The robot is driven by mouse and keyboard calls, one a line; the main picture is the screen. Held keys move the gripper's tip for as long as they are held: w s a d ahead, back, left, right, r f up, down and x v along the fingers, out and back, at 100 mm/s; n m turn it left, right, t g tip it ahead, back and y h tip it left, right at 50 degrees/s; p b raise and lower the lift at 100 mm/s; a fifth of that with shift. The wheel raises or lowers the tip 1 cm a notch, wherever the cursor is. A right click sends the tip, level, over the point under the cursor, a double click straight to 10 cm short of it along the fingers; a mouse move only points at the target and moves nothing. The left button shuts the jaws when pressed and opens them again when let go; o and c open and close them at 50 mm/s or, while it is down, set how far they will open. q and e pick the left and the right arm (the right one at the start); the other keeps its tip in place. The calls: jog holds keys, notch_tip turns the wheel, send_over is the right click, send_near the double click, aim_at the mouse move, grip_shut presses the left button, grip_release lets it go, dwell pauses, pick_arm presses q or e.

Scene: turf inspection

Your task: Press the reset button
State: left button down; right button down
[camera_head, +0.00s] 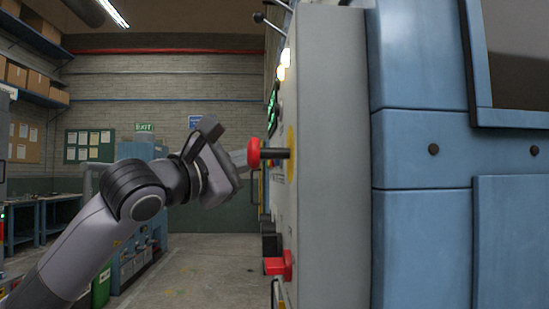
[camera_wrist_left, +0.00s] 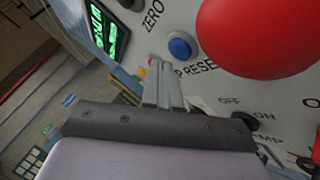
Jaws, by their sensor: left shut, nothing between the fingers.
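In the head view my left gripper (camera_head: 242,158) points right at the panel, beside the red mushroom button (camera_head: 253,152). The blue button is not visible there. My right gripper is out of view.
The large red mushroom button (camera_wrist_left: 262,36) stands out close to the blue one. A green-lit display (camera_wrist_left: 107,27) and a black knob (camera_wrist_left: 245,120) marked ON are nearby. Lower on the grey cabinet (camera_head: 335,150) a red part (camera_head: 279,265) sticks out. The floor left of the cabinet is open.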

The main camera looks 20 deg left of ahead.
pick_arm(q)
jog(key=shift+d, duration=0.1)
dwell(0.5)
jog(key=shift+w+d, duration=0.15)
jog(key=shift+d, duration=0.15)
jog(key=shift+w+d, duration=0.25)
jog(key=shift+d, duration=0.2)
dwell(0.9)
jog(key=shift+a+b, duration=0.1)
jog(key=shift+b, duration=0.25)
jog(key=shift+s+a, duration=0.4)
jog(key=shift+a, duration=0.3)
jog(key=shift+a+b, duration=0.1)
jog(key=shift+b, duration=0.2)
jog(key=shift+s+a+b, duration=0.2)
jog(key=shift+s+a, duration=0.15)
jog(key=shift+a, duration=0.35)
jog(key=shift+s+a+b, duration=0.15)
jog(key=shift+s+a, duration=0.25)
jog(key=shift+a, duration=0.35)
jog(key=shift+s+a+b, duration=0.2)
jog(key=shift+s+a, duration=0.15)
jog(key=shift+a, duration=0.35)
